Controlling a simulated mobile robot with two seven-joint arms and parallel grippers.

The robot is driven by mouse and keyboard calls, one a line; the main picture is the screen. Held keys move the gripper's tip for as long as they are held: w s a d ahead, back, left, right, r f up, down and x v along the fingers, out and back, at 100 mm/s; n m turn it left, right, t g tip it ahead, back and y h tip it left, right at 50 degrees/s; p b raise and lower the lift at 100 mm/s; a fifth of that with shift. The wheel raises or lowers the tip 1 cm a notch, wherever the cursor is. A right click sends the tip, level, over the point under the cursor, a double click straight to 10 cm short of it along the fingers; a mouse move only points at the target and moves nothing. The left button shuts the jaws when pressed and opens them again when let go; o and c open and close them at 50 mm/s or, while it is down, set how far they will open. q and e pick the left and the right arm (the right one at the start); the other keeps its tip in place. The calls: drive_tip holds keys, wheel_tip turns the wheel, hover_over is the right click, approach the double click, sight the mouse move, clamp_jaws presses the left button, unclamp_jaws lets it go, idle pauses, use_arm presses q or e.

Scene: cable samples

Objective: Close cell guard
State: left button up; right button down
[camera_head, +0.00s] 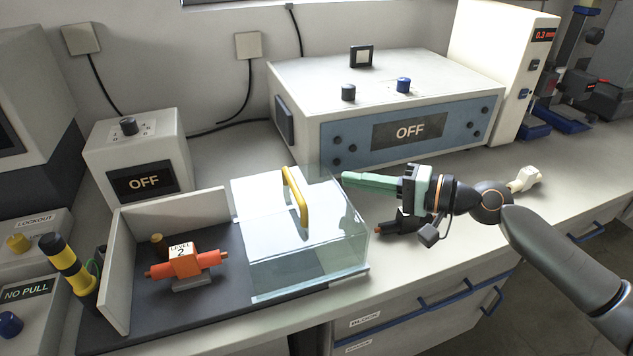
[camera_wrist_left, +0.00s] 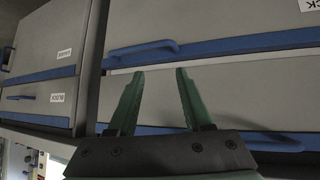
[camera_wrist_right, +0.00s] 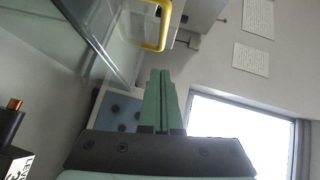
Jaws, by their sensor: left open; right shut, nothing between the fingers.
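The cell guard (camera_head: 310,240) is a clear box with a yellow handle (camera_head: 296,196) on top. It stands over the right part of the dark cell base (camera_head: 225,318). The left part is uncovered, with an orange cable sample (camera_head: 186,262) labelled "LEVEL 2" on it. My right gripper (camera_head: 345,179) is shut and empty, its fingertips beside the guard's upper right edge; contact cannot be told. My left gripper (camera_wrist_left: 153,72) is open and empty in front of drawers, outside the head view.
A black sample (camera_head: 395,226) lies on the bench beneath my right gripper. A large instrument (camera_head: 385,100) reading "OFF" stands behind the guard, and a smaller "OFF" box (camera_head: 140,160) at the left. A yellow-black post (camera_head: 68,265) stands left of the cell's upright panel (camera_head: 118,275).

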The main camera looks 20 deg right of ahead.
sight(317, 205)
drive_tip(key=x, duration=0.4)
drive_tip(key=shift+a+r+p, duration=0.1)
drive_tip(key=shift+r+p, duration=0.1)
drive_tip(key=shift+p, duration=0.2)
drive_tip(key=a, duration=0.1)
drive_tip(key=a+p, duration=0.1)
drive_tip(key=a, duration=0.1)
drive_tip(key=shift+s+a+f, duration=0.1)
drive_tip(key=shift+f, duration=0.25)
drive_tip(key=shift+a+f, duration=0.2)
drive_tip(key=shift+a, duration=0.1)
